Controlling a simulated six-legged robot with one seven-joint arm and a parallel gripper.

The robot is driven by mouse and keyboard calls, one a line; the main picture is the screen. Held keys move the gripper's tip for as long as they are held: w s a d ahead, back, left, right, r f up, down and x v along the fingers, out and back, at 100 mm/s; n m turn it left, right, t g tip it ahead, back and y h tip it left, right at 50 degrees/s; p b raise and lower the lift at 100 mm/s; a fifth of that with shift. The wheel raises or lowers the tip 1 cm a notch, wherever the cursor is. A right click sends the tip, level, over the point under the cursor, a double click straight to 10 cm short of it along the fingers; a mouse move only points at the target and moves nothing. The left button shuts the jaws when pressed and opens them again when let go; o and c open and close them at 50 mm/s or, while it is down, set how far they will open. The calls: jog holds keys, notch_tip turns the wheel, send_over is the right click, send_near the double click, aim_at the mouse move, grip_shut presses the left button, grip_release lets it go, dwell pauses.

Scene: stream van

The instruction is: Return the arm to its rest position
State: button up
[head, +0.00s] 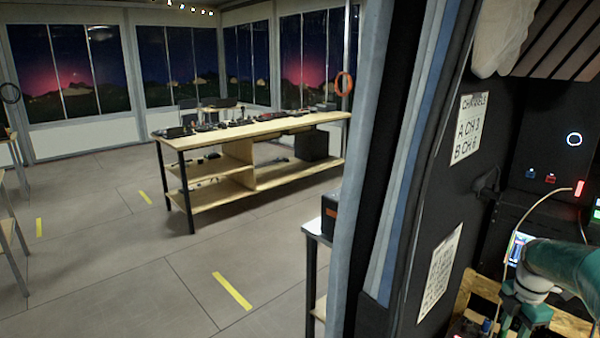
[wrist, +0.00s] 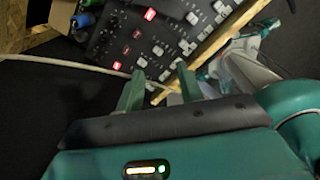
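My arm shows at the lower right of the head view, teal and reaching down over the equipment inside the van. My gripper (head: 515,325) is at the bottom edge there, partly cut off. In the wrist view, the two teal fingers of my gripper (wrist: 160,84) stand apart with a clear gap. I see nothing gripped between them. A black control panel (wrist: 130,38) with red-lit buttons and pale knobs lies beyond the fingertips. A thin pale cable (wrist: 85,66) passes close to the fingertips; I cannot tell whether it touches them.
A dark wall with a "CHANNELS" sign (head: 469,127) stands left of my arm. A pale cable (head: 537,207) with a red-lit end (head: 579,188) hangs near the arm. A wooden edge (wrist: 215,40) borders the panel. Beyond the doorway, a workbench (head: 248,130) stands on open floor.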

jog(key=s+a+r+m+t+h, duration=0.1)
jog(key=a+r+m, duration=0.4)
jog(key=a, duration=0.6)
jog(key=s+a+r+m+t+h, duration=0.1)
jog(key=a+r+m, duration=0.1)
jog(key=a+r, duration=0.65)
jog(key=s+a+m+t+y, duration=0.2)
jog(key=s+a+m+t, duration=0.1)
jog(key=s+a+m, duration=0.8)
jog(key=s+a, duration=0.4)
jog(key=a, duration=0.4)
jog(key=shift+s+a+r+t, duration=0.15)
jog(key=shift+t, duration=0.15)
